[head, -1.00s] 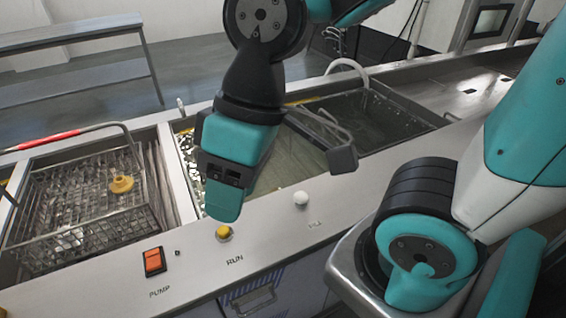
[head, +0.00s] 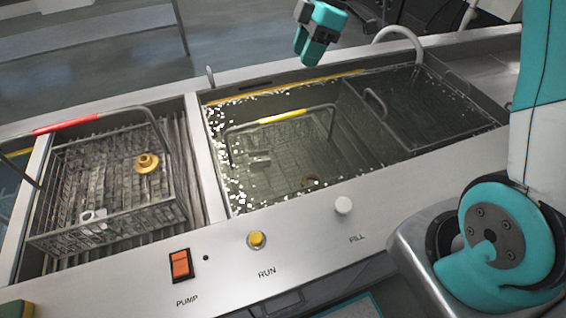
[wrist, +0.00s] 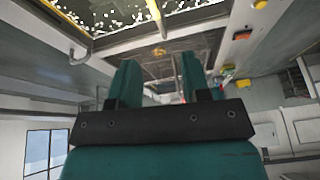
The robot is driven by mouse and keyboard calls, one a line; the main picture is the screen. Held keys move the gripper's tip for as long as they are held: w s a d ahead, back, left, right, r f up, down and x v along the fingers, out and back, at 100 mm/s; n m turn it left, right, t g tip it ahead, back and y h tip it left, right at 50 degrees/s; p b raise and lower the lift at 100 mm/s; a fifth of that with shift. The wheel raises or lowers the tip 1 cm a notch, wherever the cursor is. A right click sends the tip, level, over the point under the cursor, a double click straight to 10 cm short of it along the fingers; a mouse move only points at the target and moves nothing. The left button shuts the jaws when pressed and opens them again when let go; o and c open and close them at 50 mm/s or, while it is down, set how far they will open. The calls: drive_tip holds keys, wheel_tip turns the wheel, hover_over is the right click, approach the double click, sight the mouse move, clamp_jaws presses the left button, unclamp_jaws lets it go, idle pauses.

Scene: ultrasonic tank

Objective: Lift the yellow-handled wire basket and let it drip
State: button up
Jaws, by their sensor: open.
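The yellow-handled wire basket (head: 283,117) sits in the middle tank (head: 222,178), its body under glittering water and its handle arching above the surface. A few small parts seem to lie in it, blurred by the water. My gripper (head: 311,55) is behind and above the tank's far edge, well apart from the handle. Its two teal fingers stand apart with nothing between them in the wrist view (wrist: 160,80).
A red-handled wire basket (head: 67,125) stands in the left bay with a yellow part (head: 146,163) and a white part (head: 93,216). A right tank (head: 420,110) has a curved hose (head: 398,32) behind it. An orange PUMP switch (head: 180,265) and yellow RUN button (head: 257,240) line the front panel.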

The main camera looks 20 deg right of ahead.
drive_tip(key=w+d+f+n, duration=0.1)
drive_tip(key=w+d+f, duration=0.1)
drive_tip(key=p, duration=0.2)
approach(283, 116)
drive_tip(key=x, duration=0.4)
drive_tip(key=shift+w+f, duration=0.35)
drive_tip(key=shift+w, duration=0.05)
drive_tip(key=shift+s+p+x, duration=0.2)
drive_tip(key=shift+p+x, duration=1.1)
drive_tip(key=shift+x, duration=1.65)
drive_tip(key=shift+r, duration=0.1)
clamp_jaws()
